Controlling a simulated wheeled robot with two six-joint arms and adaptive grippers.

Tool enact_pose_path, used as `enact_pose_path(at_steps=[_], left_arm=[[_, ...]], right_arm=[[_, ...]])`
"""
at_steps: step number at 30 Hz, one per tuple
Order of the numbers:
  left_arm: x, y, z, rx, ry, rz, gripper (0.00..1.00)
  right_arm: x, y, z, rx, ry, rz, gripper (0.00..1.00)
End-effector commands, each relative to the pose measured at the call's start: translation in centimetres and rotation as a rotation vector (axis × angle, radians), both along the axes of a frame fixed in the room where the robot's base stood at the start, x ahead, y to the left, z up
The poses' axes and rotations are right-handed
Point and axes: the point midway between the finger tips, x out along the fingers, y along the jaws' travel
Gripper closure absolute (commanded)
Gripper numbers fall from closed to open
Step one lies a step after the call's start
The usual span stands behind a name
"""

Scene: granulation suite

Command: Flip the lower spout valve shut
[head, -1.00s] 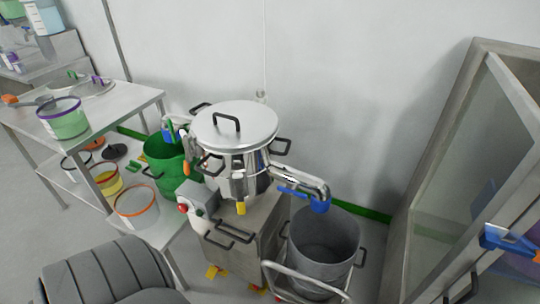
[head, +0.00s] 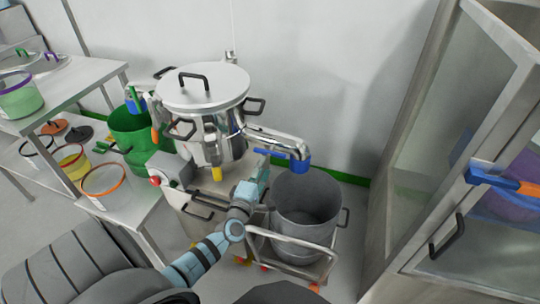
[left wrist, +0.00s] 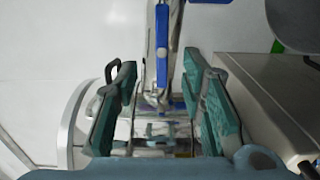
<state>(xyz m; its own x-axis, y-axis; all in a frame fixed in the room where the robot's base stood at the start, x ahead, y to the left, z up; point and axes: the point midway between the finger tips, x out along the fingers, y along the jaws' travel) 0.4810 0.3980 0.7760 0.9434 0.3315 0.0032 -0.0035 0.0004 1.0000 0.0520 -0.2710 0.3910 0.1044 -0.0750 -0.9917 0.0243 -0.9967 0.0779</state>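A steel vessel (head: 205,95) with a flat lid stands on a wheeled cabinet. A curved steel spout (head: 270,137) leaves its right side and ends in a blue outlet (head: 300,164) above a grey bin. A blue lever (head: 272,152) lies along this spout, roughly level. My left gripper (head: 260,176) is just below and in front of the lever. In the left wrist view my left gripper (left wrist: 160,85) is open, and the blue lever (left wrist: 162,42) shows between and beyond its fingers. I cannot tell whether they touch. My right gripper is out of view.
The grey bin (head: 308,230) stands on a railed trolley below the spout. A green bin (head: 128,128) stands left of the vessel. A steel table (head: 95,82) with tubs is at left. A glazed cabinet (head: 410,150) with a blue-and-orange latch stands at right.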

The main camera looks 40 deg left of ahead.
Motion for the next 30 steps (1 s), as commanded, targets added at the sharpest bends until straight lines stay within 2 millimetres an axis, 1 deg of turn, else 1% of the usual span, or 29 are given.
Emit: enact_pose_path(at_steps=[1, 3, 6, 9, 13, 20, 24, 27, 30], left_arm=[[1.4, 0.5, -0.4, 0.001, -0.003, 0.001, 0.63], [3.3, 1.1, -0.4, 0.000, -0.002, 0.001, 0.63], [5.4, 1.9, -0.4, 0.001, -0.002, 0.000, 0.63], [6.7, 2.3, -0.4, 0.001, 0.000, -0.001, 0.63], [7.5, 2.6, -0.2, 0.002, 0.002, -0.001, 0.63], [7.5, 2.6, -0.1, 0.002, 0.002, -0.002, 0.63], [7.5, 2.6, -0.1, 0.002, 0.002, -0.002, 0.86], [7.5, 2.6, -0.1, 0.001, 0.003, -0.002, 1.00], [7.5, 2.5, -0.1, 0.001, 0.003, -0.002, 1.00]], right_arm=[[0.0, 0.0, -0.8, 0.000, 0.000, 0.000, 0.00], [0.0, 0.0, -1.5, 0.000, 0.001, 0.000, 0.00], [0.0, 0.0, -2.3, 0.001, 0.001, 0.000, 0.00], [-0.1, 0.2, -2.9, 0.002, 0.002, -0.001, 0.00], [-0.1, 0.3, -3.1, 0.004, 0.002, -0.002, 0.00], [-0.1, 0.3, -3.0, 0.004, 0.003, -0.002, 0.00], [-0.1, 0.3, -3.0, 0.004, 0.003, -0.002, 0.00], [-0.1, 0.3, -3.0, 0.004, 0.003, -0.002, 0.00], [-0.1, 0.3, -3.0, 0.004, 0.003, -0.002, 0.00]])
